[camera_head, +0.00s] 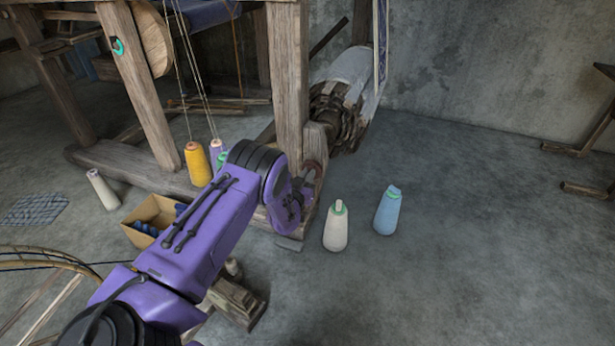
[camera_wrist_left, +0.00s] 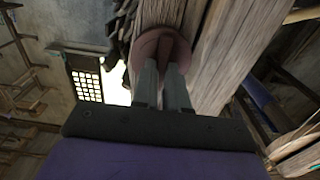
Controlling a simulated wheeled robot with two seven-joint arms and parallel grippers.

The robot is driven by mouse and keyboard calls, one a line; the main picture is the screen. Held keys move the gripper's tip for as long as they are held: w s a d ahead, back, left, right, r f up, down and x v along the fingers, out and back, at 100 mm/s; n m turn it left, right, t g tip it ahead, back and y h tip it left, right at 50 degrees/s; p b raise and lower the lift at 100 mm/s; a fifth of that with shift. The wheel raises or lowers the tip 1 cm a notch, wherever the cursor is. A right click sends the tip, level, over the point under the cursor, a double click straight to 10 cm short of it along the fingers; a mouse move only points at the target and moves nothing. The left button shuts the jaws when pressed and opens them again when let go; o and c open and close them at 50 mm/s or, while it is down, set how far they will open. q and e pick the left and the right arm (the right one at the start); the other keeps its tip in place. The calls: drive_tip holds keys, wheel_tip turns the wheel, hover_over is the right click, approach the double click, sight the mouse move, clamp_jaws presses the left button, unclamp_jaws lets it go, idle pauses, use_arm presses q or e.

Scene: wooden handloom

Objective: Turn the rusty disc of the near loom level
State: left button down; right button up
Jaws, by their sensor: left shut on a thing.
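The rusty disc (camera_wrist_left: 160,42) sits against a wooden post of the near loom (camera_wrist_left: 225,55) in the left wrist view. My left gripper (camera_wrist_left: 163,75) has its two grey fingers shut on a raised part at the disc's middle. In the head view the disc (camera_head: 313,170) shows only partly at the foot of the loom's right post, behind my purple left arm. My left gripper is mostly hidden there by its own wrist. The exact tilt of the disc is hard to tell. My right gripper is in neither view.
Yellow yarn (camera_head: 196,165), a cardboard box (camera_head: 152,213) and another pale cone (camera_head: 102,189) are left of my arm.

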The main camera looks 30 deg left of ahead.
use_arm(q)
drive_tip(key=shift+m, duration=0.4)
drive_tip(key=shift+d+f+m+b, duration=0.15)
drive_tip(key=shift+m+b, duration=0.35)
drive_tip(key=shift+m, duration=2.35)
drive_tip(key=shift+d+f+m+b, duration=0.15)
drive_tip(key=shift+m+b, duration=0.35)
drive_tip(key=shift+m, duration=2.4)
drive_tip(key=shift+d+f+m+b, duration=0.15)
drive_tip(key=shift+m+b, duration=0.35)
drive_tip(key=shift+m, duration=2.35)
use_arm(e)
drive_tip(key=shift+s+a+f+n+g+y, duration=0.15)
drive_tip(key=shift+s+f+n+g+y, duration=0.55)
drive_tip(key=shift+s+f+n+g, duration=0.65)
use_arm(q)
drive_tip(key=shift+a, duration=0.1)
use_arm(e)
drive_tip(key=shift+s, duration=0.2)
use_arm(q)
drive_tip(key=c, duration=1.2)
unclamp_jaws()
drive_tip(key=shift+o, duration=0.2)
